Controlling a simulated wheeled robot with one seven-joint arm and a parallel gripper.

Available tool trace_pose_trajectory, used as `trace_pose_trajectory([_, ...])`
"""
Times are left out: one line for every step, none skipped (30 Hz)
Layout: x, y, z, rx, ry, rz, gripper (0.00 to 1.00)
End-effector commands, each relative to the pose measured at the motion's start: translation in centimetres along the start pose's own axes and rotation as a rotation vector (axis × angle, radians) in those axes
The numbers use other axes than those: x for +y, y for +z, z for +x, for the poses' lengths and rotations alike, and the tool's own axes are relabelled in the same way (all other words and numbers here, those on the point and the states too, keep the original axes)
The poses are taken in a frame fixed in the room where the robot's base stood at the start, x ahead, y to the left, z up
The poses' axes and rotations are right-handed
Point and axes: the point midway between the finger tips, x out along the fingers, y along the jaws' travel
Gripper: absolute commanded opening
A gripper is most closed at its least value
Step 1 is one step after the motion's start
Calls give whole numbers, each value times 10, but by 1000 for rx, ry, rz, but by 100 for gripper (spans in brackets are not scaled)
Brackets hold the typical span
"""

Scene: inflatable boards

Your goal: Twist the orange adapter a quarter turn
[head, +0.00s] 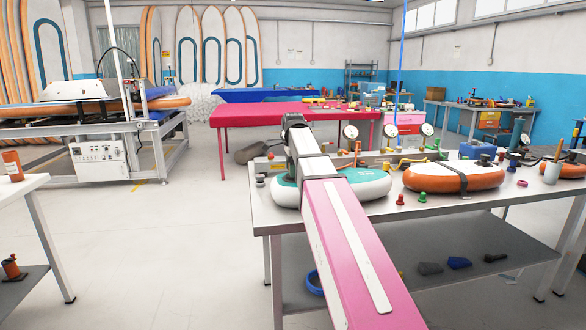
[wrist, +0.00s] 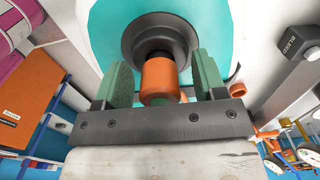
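The orange adapter (wrist: 159,78) is a short cylinder, seated at a dark round valve (wrist: 158,38) on a teal and white board (wrist: 208,22). In the wrist view my gripper (wrist: 162,70) has its green fingers on either side of the adapter, with a visible gap on each side, so it is open around it and not touching. In the head view the teal and white board (head: 372,182) lies on the grey bench, and my arm crosses in front of it, hiding the adapter and the fingertips.
The grey bench (head: 420,212) also holds an orange and white board (head: 454,178), gauges, small red and green fittings (head: 422,198) and a cup (head: 551,172). A block marked BLEED (wrist: 296,42) stands right of my gripper. Open floor (head: 170,235) lies to the left.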

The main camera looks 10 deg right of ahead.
Motion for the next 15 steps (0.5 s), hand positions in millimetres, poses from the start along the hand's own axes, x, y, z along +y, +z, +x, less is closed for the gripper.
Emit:
trace_pose_trajectory([0,0,0,0,0,0,51])
trace_pose_trajectory([0,0,0,0,0,0,41])
trace_pose_trajectory([0,0,0,0,0,0,28])
trace_pose_trajectory([0,0,0,0,0,0,19])
trace_pose_trajectory([0,0,0,0,0,0,9])
trace_pose_trajectory([0,0,0,0,0,0,9])
trace_pose_trajectory([0,0,0,0,0,0,9])
trace_pose_trajectory([0,0,0,0,0,0,24])
trace_pose_trajectory([0,0,0,0,0,0,13])
trace_pose_trajectory([0,0,0,0,0,0,13])
trace_pose_trajectory([0,0,0,0,0,0,13])
trace_pose_trajectory([0,0,0,0,0,-1,13])
trace_pose_trajectory([0,0,0,0,0,-6,13])
trace_pose_trajectory([0,0,0,0,0,-16,13])
trace_pose_trajectory([0,0,0,0,0,-37,13])
